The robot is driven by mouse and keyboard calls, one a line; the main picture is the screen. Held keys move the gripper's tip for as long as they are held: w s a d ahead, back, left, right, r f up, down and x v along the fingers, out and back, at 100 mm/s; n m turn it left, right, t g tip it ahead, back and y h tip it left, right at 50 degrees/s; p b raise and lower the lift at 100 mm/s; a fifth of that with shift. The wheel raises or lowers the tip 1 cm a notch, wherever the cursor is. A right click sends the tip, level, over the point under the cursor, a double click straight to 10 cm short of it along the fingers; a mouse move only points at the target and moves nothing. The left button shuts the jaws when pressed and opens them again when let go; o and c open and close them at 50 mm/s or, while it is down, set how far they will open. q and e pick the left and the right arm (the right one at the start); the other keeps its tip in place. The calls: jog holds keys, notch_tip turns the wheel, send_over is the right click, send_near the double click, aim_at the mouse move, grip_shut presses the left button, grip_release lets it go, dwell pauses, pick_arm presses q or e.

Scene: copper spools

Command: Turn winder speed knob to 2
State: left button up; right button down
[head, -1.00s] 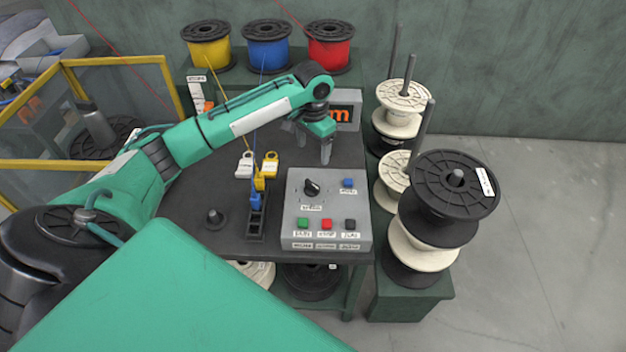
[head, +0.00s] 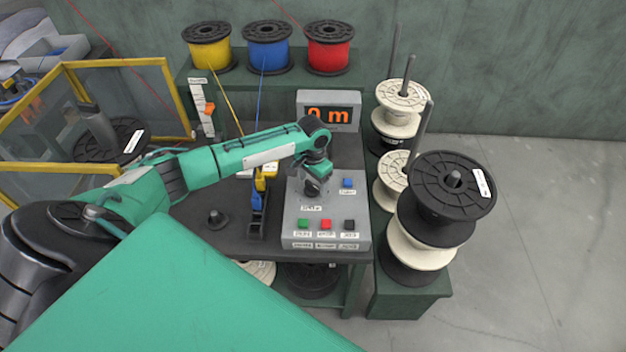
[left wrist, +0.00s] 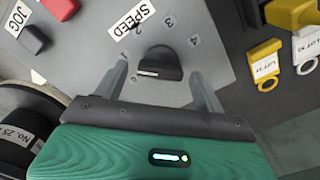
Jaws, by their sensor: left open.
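The winder speed knob (left wrist: 162,60) is black, with a white mark at its left end in the left wrist view. Printed numbers arc around it on the grey control box (left wrist: 215,65), with a SPEED label (left wrist: 131,20) beyond. The mark points roughly left, on the side of the lowest number. My left gripper (head: 315,185) is over the control box in the head view and largely hides the knob there. In the left wrist view, its open fingers (left wrist: 159,72) stand one on each side of the knob with gaps. My right gripper is not in view.
Green (head: 303,224), red (head: 326,225) and black (head: 349,225) buttons line the box's front; a blue button (head: 348,183) is to the right. Padlocks (left wrist: 268,60) lie beside the box. An orange display (head: 328,112) stands behind. Stacked spools (head: 445,190) are at right.

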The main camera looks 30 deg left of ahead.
pick_arm(q)
jog(key=c, duration=1)
jog(key=shift+r+m+p, duration=0.15)
jog(key=shift+m+p, duration=0.45)
jog(key=shift+m, duration=0.1)
jog(key=shift+m+p, duration=0.7)
jog(key=shift+m, duration=0.4)
jog(key=shift+d+m+p, duration=0.1)
jog(key=shift+m+p, duration=0.4)
jog(key=shift+m, duration=0.7)
jog(key=shift+m+p, duration=0.35)
jog(key=shift+m, duration=1.05)
jog(key=o, duration=1)
jog(key=shift+s, duration=0.1)
